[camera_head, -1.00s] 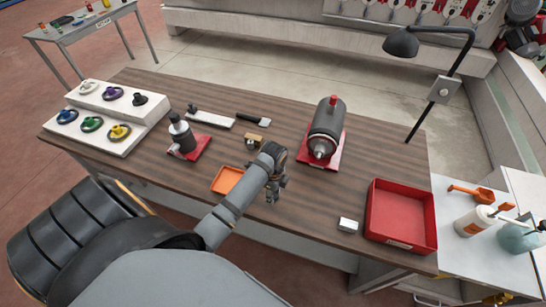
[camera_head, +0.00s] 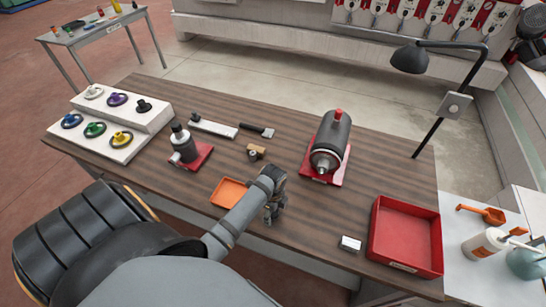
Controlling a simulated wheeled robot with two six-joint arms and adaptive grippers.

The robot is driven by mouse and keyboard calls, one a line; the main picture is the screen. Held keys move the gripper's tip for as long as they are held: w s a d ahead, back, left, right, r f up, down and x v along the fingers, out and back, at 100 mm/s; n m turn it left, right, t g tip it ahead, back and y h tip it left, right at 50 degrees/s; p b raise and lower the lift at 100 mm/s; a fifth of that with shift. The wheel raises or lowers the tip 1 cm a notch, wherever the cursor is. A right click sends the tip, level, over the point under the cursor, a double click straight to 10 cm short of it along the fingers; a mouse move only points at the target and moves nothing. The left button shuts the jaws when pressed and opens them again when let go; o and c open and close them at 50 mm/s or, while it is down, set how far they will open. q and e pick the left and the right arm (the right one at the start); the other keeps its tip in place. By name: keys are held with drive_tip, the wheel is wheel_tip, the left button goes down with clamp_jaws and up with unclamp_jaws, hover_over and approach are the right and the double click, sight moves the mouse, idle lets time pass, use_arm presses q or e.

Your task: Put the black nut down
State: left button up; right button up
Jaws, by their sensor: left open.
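My left gripper (camera_head: 272,212) is open over the front middle of the wooden table, just right of the orange tray (camera_head: 230,193). Its fingers are small and partly dark, and I see nothing clearly between them. I cannot make out the black nut for certain. A black knob-like piece (camera_head: 143,105) sits at the right end of the upper step of the white stand (camera_head: 125,147), far to the left of the gripper. My right gripper is not in view.
A grey machine on a red base (camera_head: 328,145) stands right of centre. A small brass block (camera_head: 256,152) lies behind the gripper. A red bin (camera_head: 405,236) and a white block (camera_head: 349,244) are at the right. The table between gripper and bin is mostly clear.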

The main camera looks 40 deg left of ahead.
use_arm(q)
wheel_tip(320, 180, up, 5)
drive_tip(key=shift+f+b, duration=0.2)
drive_tip(key=shift+b, duration=0.55)
wheel_tip(320, 180, up, 4)
drive_tip(key=shift+f+b, duration=0.1)
drive_tip(key=shift+b, duration=0.35)
wheel_tip(320, 180, up, 4)
drive_tip(key=shift+s+f+p, duration=0.1)
drive_tip(key=shift+f+p, duration=0.05)
drive_tip(key=shift+p, duration=0.45)
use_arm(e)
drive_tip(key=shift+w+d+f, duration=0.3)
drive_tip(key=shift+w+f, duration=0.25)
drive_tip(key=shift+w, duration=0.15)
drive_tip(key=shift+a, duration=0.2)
use_arm(q)
drive_tip(key=shift+f, duration=0.1)
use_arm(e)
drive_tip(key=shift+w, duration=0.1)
